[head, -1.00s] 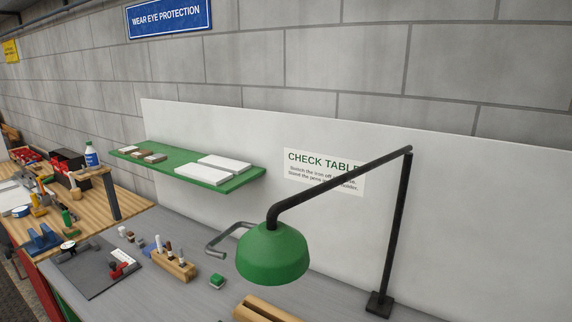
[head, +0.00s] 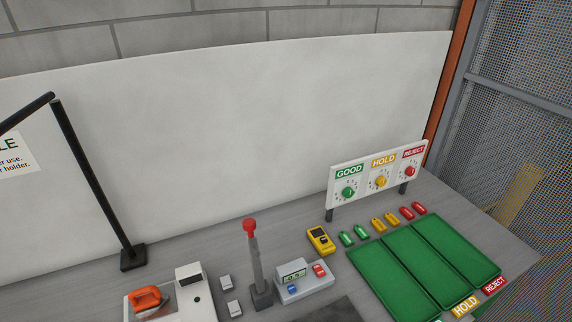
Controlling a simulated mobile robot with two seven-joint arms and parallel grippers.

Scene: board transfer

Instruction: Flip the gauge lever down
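The lever (head: 255,262) is a grey post with a red ball knob (head: 250,226) on top, standing nearly upright from a dark base on the grey table. A light grey gauge box (head: 304,284) with a small display reading about 0.5 sits just right of it, with a blue clip and a red clip on it. Whether the post joins the gauge box cannot be told. Neither of my grippers shows in the head view.
Green trays (head: 440,252) fill the table's right side, below a GOOD, HOLD, REJECT dial panel (head: 378,179). A yellow meter (head: 320,240) lies behind the gauge. A white unit with an orange tool (head: 147,301) stands left.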

